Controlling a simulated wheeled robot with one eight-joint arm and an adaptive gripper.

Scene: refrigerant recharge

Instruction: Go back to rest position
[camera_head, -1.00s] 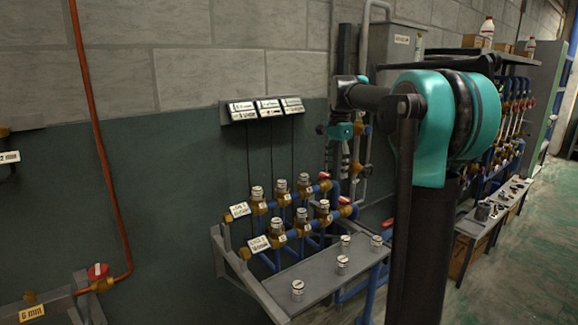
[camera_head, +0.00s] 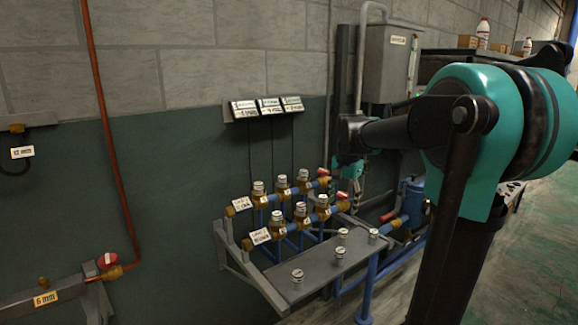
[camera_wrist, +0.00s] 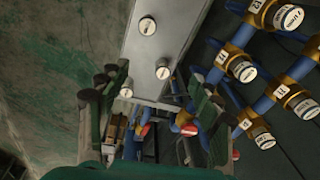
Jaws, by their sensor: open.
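My gripper (camera_wrist: 158,105) is open and empty in the wrist view, its dark fingers spread at left and right. Below and between them are pipes and brass fittings. In the head view my teal and black arm fills the right side, and its far end is near the pipes right of the valves; the fingers cannot be made out there. The grey shelf (camera_head: 318,264) holds several white-topped caps (camera_head: 297,276), also seen in the wrist view (camera_wrist: 147,26).
A grey wall box (camera_head: 390,62) hangs behind my arm. Three small label panels (camera_head: 268,106) are on the wall above the valves. Green floor lies open at right.

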